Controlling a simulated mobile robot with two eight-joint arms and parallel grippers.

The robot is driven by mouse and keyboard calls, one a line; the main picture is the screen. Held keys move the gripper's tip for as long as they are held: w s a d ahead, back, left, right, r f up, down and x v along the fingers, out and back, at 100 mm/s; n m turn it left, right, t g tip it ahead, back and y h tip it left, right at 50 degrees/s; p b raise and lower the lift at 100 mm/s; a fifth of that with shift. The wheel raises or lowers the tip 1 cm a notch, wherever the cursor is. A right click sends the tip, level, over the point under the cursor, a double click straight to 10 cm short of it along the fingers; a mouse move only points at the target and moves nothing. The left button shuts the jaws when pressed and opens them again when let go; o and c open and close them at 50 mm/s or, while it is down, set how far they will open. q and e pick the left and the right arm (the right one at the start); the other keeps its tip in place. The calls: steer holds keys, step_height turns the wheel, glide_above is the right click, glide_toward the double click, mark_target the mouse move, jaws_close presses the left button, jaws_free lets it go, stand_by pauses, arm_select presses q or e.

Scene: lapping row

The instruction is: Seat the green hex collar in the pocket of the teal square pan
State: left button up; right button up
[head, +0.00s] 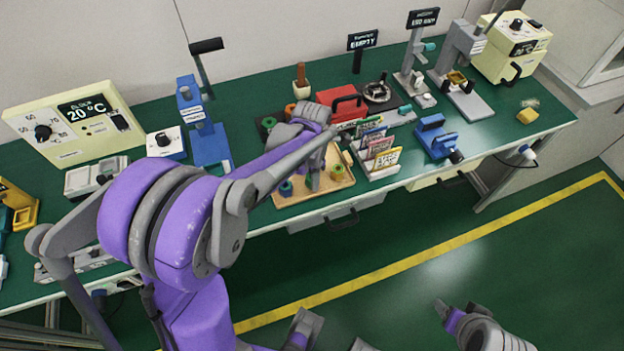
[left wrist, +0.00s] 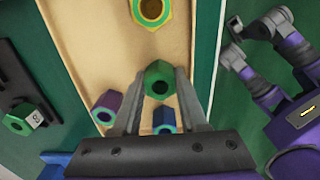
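The green hex collar (left wrist: 159,79) is between the fingertips of my left gripper (left wrist: 160,74) in the left wrist view. Both fingers seem to touch its sides, and its bore faces the camera. In the head view my left gripper (head: 315,177) is over the wooden tray (head: 300,198), and its fingers and arm hide the green collar. I cannot pick out the teal square pan with certainty in either view. Parts of my right arm (head: 485,330) show low in the head view, over the floor; its finger opening is unclear.
In the tray are a yellow-green collar (left wrist: 151,10), a purple collar (left wrist: 107,107) and a teal-blue collar (left wrist: 164,121). A card rack (head: 380,160) stands right of the tray, a red box (head: 342,102) behind it.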

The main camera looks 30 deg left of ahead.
arm_select(q)
jaws_close()
